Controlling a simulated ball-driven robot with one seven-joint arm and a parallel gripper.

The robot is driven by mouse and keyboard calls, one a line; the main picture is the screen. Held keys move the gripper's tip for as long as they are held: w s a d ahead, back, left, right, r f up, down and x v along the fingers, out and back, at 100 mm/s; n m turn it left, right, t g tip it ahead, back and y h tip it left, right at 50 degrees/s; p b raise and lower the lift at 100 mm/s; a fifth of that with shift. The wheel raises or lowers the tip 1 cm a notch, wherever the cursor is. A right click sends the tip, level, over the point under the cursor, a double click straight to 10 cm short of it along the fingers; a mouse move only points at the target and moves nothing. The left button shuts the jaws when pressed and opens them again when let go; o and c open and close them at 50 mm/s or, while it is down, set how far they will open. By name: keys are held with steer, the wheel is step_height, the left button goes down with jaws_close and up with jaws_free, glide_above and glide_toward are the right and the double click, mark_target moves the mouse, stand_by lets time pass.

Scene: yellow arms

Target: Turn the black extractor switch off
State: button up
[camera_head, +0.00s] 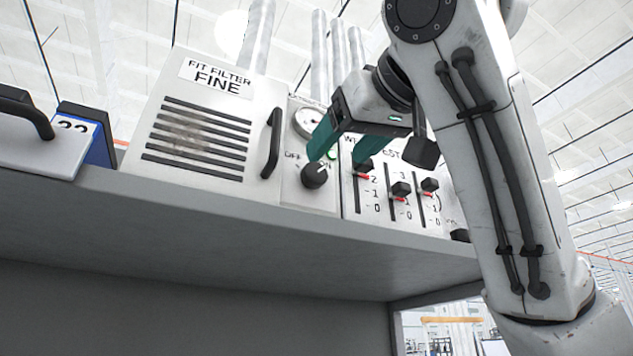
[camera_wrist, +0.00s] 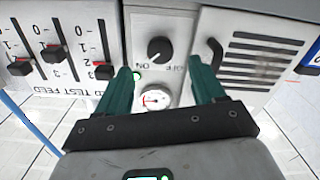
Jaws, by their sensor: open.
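The black extractor switch (camera_head: 314,175) is a round knob on a pale panel, with OFF at its upper left and ON at its upper right. It also shows in the wrist view (camera_wrist: 160,50), where the panel appears upside down. Its pale pointer mark appears turned towards ON. My gripper (camera_head: 336,158) is open, its two teal fingers apart. In the wrist view my gripper (camera_wrist: 160,67) straddles the panel, with the knob between and beyond the fingertips. Nothing is between the fingers. I cannot tell whether a finger touches the panel.
A round gauge (camera_wrist: 155,97) and a small green light (camera_wrist: 137,75) are beside the knob. Sliders (camera_head: 401,189) are to the right. A filter box (camera_head: 205,125) with a black handle (camera_head: 271,143) is to the left. A grey shelf (camera_head: 230,225) runs below.

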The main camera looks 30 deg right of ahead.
mark_target(318, 175)
steer(key=w+p, duration=0.1)
steer(key=w, duration=0.6)
steer(key=shift+w+p, duration=0.2)
steer(key=shift+p, duration=0.1)
steer(key=c, duration=1.1)
